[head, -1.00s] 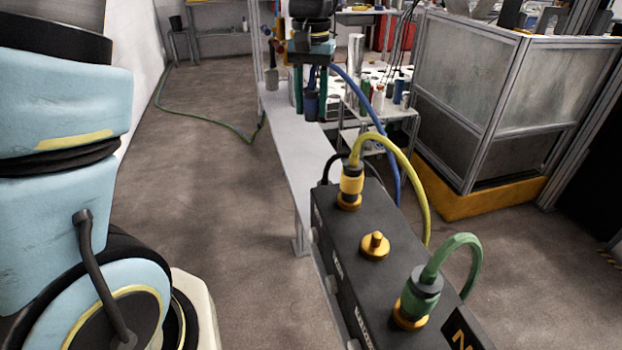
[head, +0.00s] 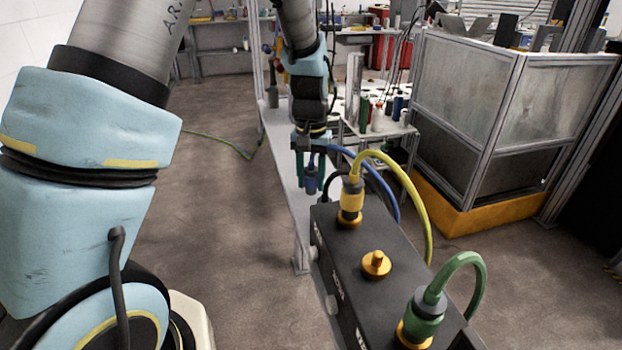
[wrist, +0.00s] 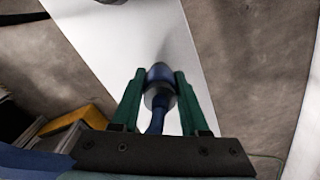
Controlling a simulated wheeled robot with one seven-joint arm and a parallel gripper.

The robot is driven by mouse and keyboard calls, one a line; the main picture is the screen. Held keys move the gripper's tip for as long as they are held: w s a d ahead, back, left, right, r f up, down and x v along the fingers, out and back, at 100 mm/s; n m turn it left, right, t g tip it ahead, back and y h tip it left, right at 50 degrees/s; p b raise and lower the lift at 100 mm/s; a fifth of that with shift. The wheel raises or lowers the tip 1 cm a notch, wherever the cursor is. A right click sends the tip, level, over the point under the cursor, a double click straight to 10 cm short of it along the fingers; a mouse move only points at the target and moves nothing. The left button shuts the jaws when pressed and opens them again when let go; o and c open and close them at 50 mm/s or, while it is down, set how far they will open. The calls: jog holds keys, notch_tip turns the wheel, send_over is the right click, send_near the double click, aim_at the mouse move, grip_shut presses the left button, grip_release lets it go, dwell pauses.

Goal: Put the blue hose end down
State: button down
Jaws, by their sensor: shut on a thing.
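My gripper (head: 310,172) is shut on the blue hose end (head: 311,178), just behind the black box in the head view. The hose end hangs upright over the narrow light bench (head: 281,165). In the wrist view the blue hose end (wrist: 158,88) sits between the green fingers of my gripper (wrist: 160,92), with the pale bench top behind it. The blue hose (head: 377,178) runs off to the right and down behind the box. Whether the hose end touches the bench I cannot tell.
The black box (head: 335,262) carries a yellow hose end (head: 352,195), a bare brass fitting (head: 375,264) and a green hose end (head: 424,316). A white rack (head: 384,128) with bottles stands beyond, right of the bench. Bench top left of the gripper looks clear.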

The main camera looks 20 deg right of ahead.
aim_at(311, 171)
jog(key=shift+f, duration=0.4)
jog(key=shift+f, duration=0.1)
jog(key=shift+c, duration=2.1)
grip_release()
notch_tip(311, 171, up, 12)
jog(key=shift+r+b, duration=0.15)
jog(key=shift+b, duration=0.75)
jog(key=s+a+f+n, duration=0.2)
jog(key=a+n, duration=0.1)
jog(key=a, duration=1.2)
jog(key=s+a+f+n+t, duration=0.1)
jog(key=s+a+f+n, duration=0.1)
jog(key=a, duration=1.3)
jog(key=shift+a+f+n+t, duration=0.15)
jog(key=shift+f+n+t, duration=0.15)
jog(key=shift+f+n, duration=0.25)
